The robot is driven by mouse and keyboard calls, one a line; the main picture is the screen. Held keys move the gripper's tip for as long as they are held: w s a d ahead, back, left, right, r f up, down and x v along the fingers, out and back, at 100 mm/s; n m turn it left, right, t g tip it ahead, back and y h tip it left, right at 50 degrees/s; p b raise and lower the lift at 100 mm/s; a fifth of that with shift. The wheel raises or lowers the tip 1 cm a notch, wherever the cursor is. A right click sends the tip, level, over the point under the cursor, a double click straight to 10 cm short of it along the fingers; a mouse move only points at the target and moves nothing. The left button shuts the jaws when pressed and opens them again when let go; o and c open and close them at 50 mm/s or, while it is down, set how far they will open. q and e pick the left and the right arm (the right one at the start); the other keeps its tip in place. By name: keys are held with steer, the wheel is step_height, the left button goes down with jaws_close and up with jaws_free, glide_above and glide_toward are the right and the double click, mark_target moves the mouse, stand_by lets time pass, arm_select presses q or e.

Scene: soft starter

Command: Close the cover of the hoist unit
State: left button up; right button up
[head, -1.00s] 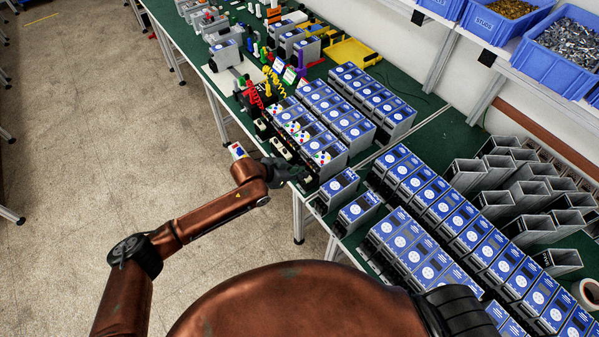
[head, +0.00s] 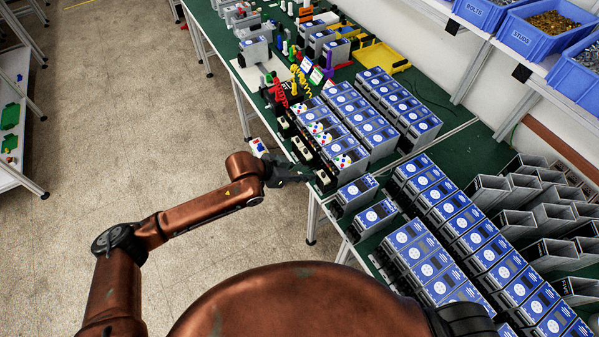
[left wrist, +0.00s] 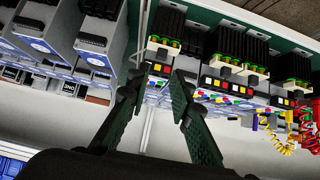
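My left gripper (head: 306,179) is at the front edge of the green bench, beside a row of units with black terminal blocks (head: 302,150). In the left wrist view the gripper (left wrist: 157,78) is open, with nothing between its fingers. Beyond the fingers there are black terminal blocks (left wrist: 229,46) and panels with coloured buttons (left wrist: 223,84). My right gripper is out of view.
Rows of blue-faced units (head: 420,187) fill the bench to the right. Grey empty housings (head: 545,215) stand behind them. Yellow, red and green parts (head: 300,75) lie farther along. Blue bins (head: 535,35) sit on a shelf. The floor left of the bench is clear.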

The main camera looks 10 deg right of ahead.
arm_select(q)
steer(key=shift+v, duration=1.5)
